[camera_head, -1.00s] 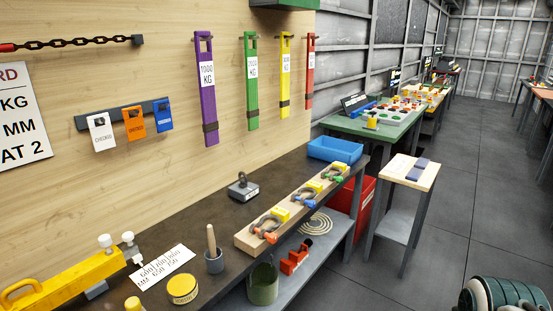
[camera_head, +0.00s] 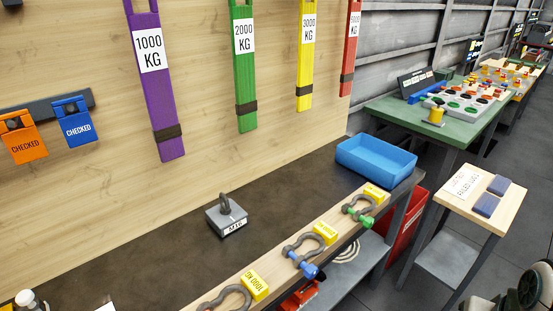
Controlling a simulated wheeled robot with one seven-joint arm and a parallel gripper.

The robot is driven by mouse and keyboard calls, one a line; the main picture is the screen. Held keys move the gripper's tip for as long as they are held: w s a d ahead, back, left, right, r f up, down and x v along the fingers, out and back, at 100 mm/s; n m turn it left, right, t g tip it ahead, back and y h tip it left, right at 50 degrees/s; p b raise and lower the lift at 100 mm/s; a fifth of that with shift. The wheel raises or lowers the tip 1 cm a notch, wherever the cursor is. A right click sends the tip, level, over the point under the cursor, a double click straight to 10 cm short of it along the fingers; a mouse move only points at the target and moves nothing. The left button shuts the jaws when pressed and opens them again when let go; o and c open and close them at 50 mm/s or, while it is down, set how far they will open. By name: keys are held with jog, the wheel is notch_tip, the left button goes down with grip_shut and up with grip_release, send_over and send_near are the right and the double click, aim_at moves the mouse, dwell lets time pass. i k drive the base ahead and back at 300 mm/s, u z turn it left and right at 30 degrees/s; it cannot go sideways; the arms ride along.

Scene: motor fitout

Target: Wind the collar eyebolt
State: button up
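A small grey block with a white label (camera_head: 228,219) sits on the dark bench top, and a dark upright eye (camera_head: 225,201) stands on it. I cannot tell whether this eye is the collar eyebolt. No other eyebolt is clear in view. A dark green, rounded machine (camera_head: 525,291) is cut off at the lower right corner, so its top and any eye on it are not fully shown. My gripper is not in view.
Shackles, including one with a blue pin (camera_head: 310,271), lie on a wooden rail (camera_head: 277,268) along the bench front. A blue tray (camera_head: 375,163) stands at the bench's far end. Coloured slings hang on the wall. A small wooden-topped stand (camera_head: 466,213) is at right, beside grey floor.

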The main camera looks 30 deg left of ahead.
aim_at(226, 209)
jog(key=i, duration=0.75)
jog(key=u, duration=2.3)
jog(key=i, duration=0.3)
jog(key=z, duration=1)
